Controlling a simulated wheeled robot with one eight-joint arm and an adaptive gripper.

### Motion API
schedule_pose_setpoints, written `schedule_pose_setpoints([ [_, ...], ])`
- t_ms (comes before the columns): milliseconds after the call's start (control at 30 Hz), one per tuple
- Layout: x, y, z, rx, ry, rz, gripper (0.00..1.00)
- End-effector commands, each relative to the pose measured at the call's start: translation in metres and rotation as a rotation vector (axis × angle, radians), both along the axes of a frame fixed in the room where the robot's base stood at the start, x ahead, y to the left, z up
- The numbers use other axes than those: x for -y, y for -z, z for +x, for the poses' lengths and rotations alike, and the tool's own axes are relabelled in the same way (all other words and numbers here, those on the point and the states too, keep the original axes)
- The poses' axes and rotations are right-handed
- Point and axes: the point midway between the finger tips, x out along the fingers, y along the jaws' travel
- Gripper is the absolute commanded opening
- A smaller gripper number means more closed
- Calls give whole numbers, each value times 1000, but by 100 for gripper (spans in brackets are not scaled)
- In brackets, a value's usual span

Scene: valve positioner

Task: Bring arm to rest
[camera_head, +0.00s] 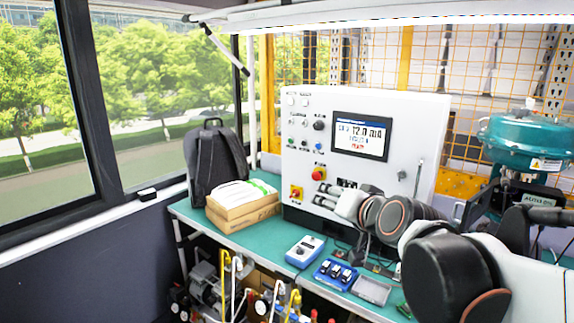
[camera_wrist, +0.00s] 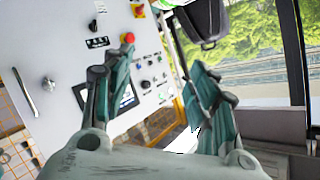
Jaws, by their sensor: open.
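My gripper (camera_wrist: 162,58) is open in the wrist view, its two teal fingers spread apart with nothing between them. In the camera_head view my arm reaches in from the lower right across the front of the white control panel (camera_head: 413,130). The panel carries a lit screen (camera_head: 360,136), a red knob (camera_head: 318,174) and several buttons. In the wrist view the panel (camera_wrist: 60,45) appears turned, and a finger partly covers its screen (camera_wrist: 122,101).
The green bench (camera_head: 262,238) holds a black backpack (camera_head: 214,160), a cardboard box (camera_head: 240,212), a blue-white meter (camera_head: 305,252), a blue tray (camera_head: 335,273) and a grey tray (camera_head: 372,290). A teal valve actuator (camera_head: 525,137) stands at right. Windows line the left.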

Motion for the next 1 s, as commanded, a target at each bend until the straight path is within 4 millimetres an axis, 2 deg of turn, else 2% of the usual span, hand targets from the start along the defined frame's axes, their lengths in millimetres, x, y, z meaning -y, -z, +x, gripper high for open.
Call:
schedule_pose_setpoints([
  [33, 7, 11, -22, -39, -13, -49, 53],
  [300, 48, 84, -136, -285, -75, -327, 53],
  [400, 65, 109, -175, -373, -84, -413, 53],
  [500, 79, 129, -204, -443, -89, -476, 53],
  [600, 89, 140, -223, -490, -90, -516, 53],
  [700, 94, 146, -232, -512, -90, -535, 53],
  [1000, 94, 147, -233, -516, -91, -538, 53],
])
